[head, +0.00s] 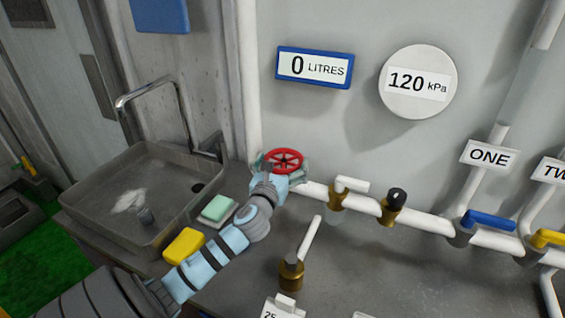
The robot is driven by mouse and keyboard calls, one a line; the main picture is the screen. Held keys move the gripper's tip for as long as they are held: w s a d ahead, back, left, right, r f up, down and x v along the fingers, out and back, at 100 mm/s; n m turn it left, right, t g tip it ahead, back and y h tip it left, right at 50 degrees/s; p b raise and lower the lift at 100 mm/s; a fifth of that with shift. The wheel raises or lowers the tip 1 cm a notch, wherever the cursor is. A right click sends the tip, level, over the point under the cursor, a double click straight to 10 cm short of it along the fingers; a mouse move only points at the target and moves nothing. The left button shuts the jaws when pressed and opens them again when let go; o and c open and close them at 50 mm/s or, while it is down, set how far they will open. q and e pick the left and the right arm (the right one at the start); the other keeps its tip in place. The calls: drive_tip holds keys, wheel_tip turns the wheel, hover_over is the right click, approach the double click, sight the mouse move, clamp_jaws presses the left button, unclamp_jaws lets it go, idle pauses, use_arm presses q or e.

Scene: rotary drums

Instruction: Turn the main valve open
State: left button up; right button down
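The red valve wheel (283,160), which I take for the main valve, sits on the white pipe by the wall. My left arm reaches up to it from the lower left. My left gripper (281,168) is right at the wheel, with grey finger parts showing on its left and right sides. The fingers are spread about as wide as the wheel; I cannot tell whether they press on its rim. The gripper hides the wheel's lower part and the pipe behind. My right gripper is not in view.
A blue-framed display (314,67) reads 0 LITRES and a round gauge (418,82) reads 120 kPa. Blue (489,220) and yellow (551,238) lever valves are at right. A brass fitting (291,272) stands on the counter. A sink (145,195), green sponge (217,208) and yellow block (184,245) are left.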

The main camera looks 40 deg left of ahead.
use_arm(q)
drive_tip(key=c, duration=0.3)
drive_tip(key=shift+y, duration=0.3)
drive_tip(key=shift+w+d+n+g+y+p, duration=0.15)
drive_tip(key=shift+n+g+y+p, duration=0.45)
drive_tip(key=shift+n+g+y, duration=0.35)
drive_tip(key=n+g+y, duration=0.3)
drive_tip(key=shift+d+y, duration=0.15)
drive_tip(key=shift+y, duration=0.2)
drive_tip(key=shift+w+n+g+y+b, duration=0.15)
drive_tip(key=shift+n+g+y+b, duration=0.3)
drive_tip(key=shift+n+g+y, duration=0.75)
drive_tip(key=shift+n+g, duration=0.25)
drive_tip(key=shift+g, duration=0.4)
drive_tip(key=o, duration=0.8)
